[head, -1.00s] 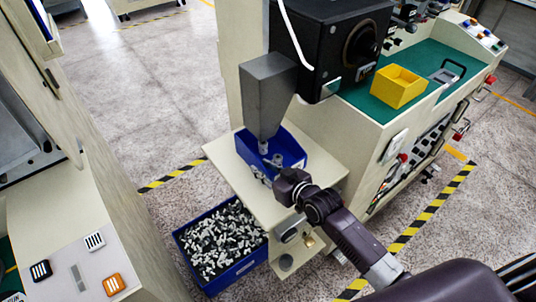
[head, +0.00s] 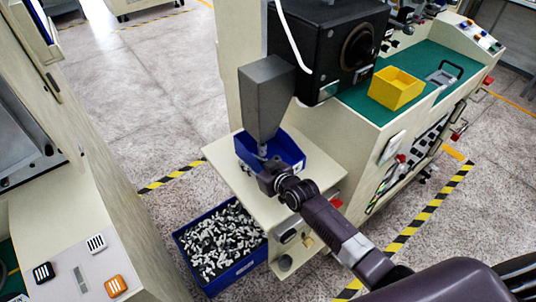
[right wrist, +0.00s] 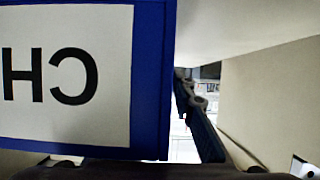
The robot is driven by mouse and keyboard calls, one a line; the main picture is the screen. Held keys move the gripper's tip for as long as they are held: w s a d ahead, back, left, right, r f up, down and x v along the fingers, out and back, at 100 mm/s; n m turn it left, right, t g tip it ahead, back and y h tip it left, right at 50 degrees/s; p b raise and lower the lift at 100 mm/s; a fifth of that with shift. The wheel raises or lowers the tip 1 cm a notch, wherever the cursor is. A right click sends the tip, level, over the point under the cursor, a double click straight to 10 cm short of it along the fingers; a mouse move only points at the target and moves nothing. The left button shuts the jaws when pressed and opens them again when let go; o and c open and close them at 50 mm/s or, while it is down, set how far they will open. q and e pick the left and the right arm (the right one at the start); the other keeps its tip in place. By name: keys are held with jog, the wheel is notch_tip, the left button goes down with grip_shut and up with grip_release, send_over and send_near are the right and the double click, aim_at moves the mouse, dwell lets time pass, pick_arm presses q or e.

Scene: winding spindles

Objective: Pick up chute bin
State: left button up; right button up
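The chute bin (head: 289,151) is a blue open box on a cream shelf, under the grey chute (head: 267,95). In the right wrist view, the bin (right wrist: 168,80) fills the left side, close up, with a white label whose letters are upside down. My right gripper (head: 267,176) is at the bin's near side in the head view. One dark finger (right wrist: 203,125) shows in the wrist view, right of the bin with a gap between. The other finger is hidden; the gripper looks open. My left gripper is out of view.
A larger blue crate (head: 240,271) full of small grey and white parts stands on the floor below the cream shelf (head: 225,165). A yellow bin (head: 396,91) sits on the green worktop. A cabinet with buttons (head: 70,245) stands at the left.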

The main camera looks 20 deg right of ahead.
grip_shut()
jog(key=shift+r, duration=0.25)
